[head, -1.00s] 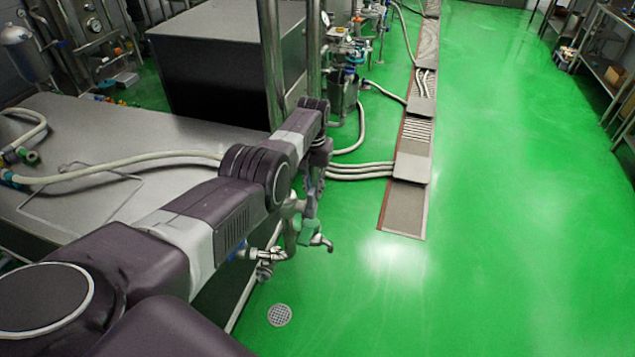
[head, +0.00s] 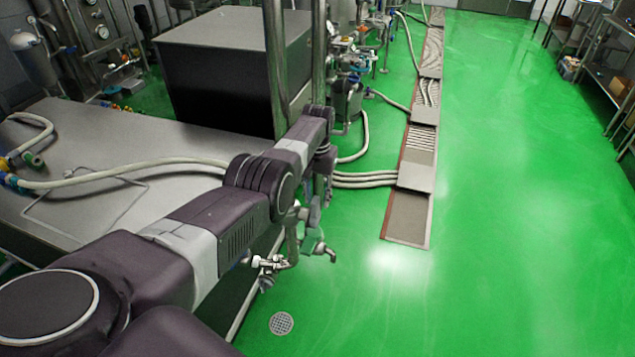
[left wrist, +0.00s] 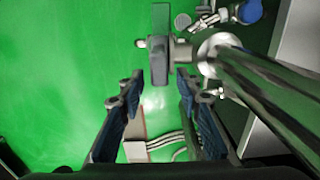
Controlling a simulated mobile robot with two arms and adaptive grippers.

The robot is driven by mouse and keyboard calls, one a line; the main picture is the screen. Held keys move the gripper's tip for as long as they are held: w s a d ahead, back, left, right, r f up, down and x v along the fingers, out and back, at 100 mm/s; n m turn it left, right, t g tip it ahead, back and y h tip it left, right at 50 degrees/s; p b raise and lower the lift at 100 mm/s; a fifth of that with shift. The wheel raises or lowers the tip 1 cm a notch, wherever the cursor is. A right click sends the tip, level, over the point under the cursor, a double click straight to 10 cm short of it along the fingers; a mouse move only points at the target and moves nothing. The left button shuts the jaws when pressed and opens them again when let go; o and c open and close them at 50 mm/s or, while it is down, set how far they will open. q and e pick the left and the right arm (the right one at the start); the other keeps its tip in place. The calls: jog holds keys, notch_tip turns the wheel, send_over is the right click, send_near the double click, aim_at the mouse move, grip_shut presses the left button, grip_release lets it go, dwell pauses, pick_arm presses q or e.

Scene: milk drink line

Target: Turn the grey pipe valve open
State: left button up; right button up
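The grey pipe valve shows in the left wrist view as a flat grey handle (left wrist: 160,45) on a metal fitting, joined to a shiny pipe (left wrist: 262,82) on the right. My left gripper (left wrist: 160,85) is open, its two blue-padded fingers apart. The handle's lower end appears between the fingertips; I cannot tell whether it is inside them, and no contact shows. In the head view, my left arm hides most of the gripper. Metal fittings (head: 271,262) show just below it. My right gripper is not in view.
A steel tabletop (head: 110,130) with a pale hose (head: 125,172) and a dark box-shaped cabinet (head: 230,90) stand at left. A round floor drain (head: 281,323) lies below the fittings. Hoses cross a floor channel (head: 407,215). The green floor (head: 510,200) at right is clear.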

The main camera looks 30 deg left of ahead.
pick_arm(q)
notch_tip(320, 180, up, 11)
jog(key=shift+r, duration=0.15)
dwell(0.4)
jog(key=shift+w, duration=0.1)
